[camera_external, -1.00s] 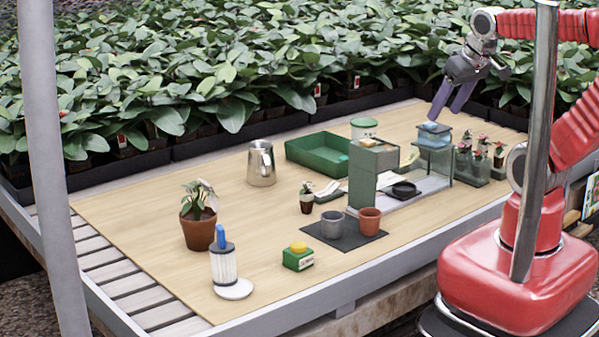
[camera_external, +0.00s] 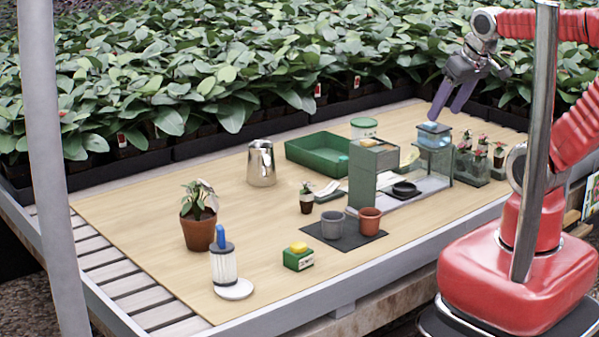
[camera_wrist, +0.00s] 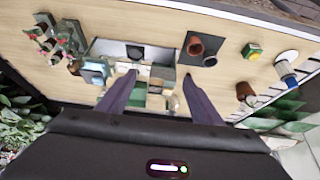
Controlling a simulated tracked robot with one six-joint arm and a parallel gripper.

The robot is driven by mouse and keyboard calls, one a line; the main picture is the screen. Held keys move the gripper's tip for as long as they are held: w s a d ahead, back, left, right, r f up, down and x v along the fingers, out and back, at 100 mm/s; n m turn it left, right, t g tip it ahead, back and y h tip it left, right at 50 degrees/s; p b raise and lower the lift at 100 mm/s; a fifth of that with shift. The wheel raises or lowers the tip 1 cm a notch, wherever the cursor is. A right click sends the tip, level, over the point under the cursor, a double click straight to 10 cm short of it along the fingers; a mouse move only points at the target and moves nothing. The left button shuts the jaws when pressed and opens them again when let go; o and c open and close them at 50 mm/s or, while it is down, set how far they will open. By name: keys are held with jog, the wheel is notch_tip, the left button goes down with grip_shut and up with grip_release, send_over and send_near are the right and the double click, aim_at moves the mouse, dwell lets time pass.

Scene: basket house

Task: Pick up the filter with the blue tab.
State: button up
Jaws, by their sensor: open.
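The filter with the blue tab (camera_external: 223,266) is a white pleated cylinder with a dark cap and an upright blue tab. It stands on a round white saucer (camera_external: 234,289) at the near left of the table in the external view. It also shows at the right edge of the wrist view (camera_wrist: 286,67). My gripper (camera_external: 448,112) is open and empty, fingers pointing down, above the far right of the table near a clear tank with a blue top (camera_external: 434,137). It is far from the filter. In the wrist view the two purple fingers (camera_wrist: 158,82) are spread apart.
A potted plant (camera_external: 198,228) stands just behind the filter; a green box with a yellow top (camera_external: 298,260) is to its right. Two cups, a green-grey stand (camera_external: 365,180), a green tray (camera_external: 300,150) and a metal pitcher (camera_external: 261,165) occupy the middle.

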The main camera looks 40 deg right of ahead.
jog(key=shift+o, duration=0.5)
jog(key=shift+a, duration=0.1)
jog(key=w+a+f+n+t+y, duration=0.1)
jog(key=w+a+f+y, duration=0.15)
jog(key=w+a, duration=0.4)
jog(key=w+a+f+n+t+y, duration=0.1)
jog(key=w+a+f+n, duration=0.15)
jog(key=a, duration=0.75)
jog(key=w+a+f+n+t+y, duration=0.1)
jog(key=w+a+f, duration=0.2)
jog(key=w+a, duration=0.35)
jog(key=s+a+f+n+y, duration=0.1)
jog(key=s+a+f, duration=0.2)
jog(key=a, duration=0.4)
jog(key=s+a+f+n+t+y, duration=0.1)
jog(key=s+a+f, duration=0.3)
jog(key=a, duration=0.4)
jog(key=s+a+f+n+y, duration=0.1)
jog(key=s+a+f+y, duration=0.1)
jog(key=a+f, duration=0.4)
jog(key=shift+s+a+t, duration=0.3)
jog(key=shift+s+a, duration=0.35)
jog(key=shift+s, duration=0.05)
jog(key=shift+y, duration=0.25)
